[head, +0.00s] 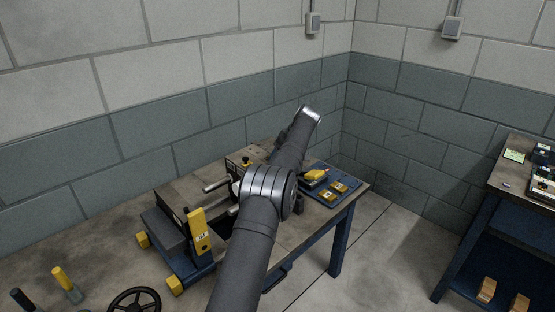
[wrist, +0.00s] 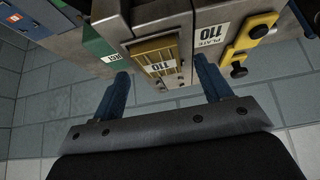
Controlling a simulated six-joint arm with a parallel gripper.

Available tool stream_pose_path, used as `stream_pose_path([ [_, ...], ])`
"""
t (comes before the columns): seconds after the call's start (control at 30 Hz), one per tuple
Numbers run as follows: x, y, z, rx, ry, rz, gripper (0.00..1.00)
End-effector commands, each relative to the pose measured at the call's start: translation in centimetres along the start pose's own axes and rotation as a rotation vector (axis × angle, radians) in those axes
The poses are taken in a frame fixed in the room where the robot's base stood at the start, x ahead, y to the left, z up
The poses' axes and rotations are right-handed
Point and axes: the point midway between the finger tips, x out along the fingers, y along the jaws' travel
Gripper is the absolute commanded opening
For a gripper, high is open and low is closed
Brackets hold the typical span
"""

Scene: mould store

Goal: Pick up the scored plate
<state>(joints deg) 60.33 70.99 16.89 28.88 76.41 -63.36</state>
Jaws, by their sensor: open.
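In the wrist view, a yellow plate with fine ribs or grooves and a white 110 label (wrist: 157,53) sits at the front of a grey metal block; I take it to be the scored plate. My gripper (wrist: 162,68) is open, its two blue fingers apart on either side of the plate's lower end. I see no finger touching the plate, though their depth relative to it is hard to judge. The gripper itself cannot be made out in the head view, where my arm covers the middle of the bench.
A PLATE 110 label (wrist: 208,36) and a yellow bracket with black knobs (wrist: 248,42) are right of the plate; a green label (wrist: 97,44) is left. In the head view, a blue tray (head: 352,184) with yellow pieces lies on the bench's right. A second bench (head: 515,178) stands far right.

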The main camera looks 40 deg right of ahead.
Motion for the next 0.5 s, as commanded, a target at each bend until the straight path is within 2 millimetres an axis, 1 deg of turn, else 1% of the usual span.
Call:
stream_pose_path([
  [0.03,0.84,-0.02,0.03,0.000,0.000,-0.001,0.71],
  [0.1,1.52,0.01,0.06,0.001,0.000,0.000,0.71],
  [0.33,1.70,0.02,0.03,0.001,0.001,0.001,0.71],
  [0.47,1.69,0.02,0.03,0.001,0.001,0.001,0.45],
  [0.5,1.69,0.02,0.03,0.001,0.001,0.001,0.38],
])
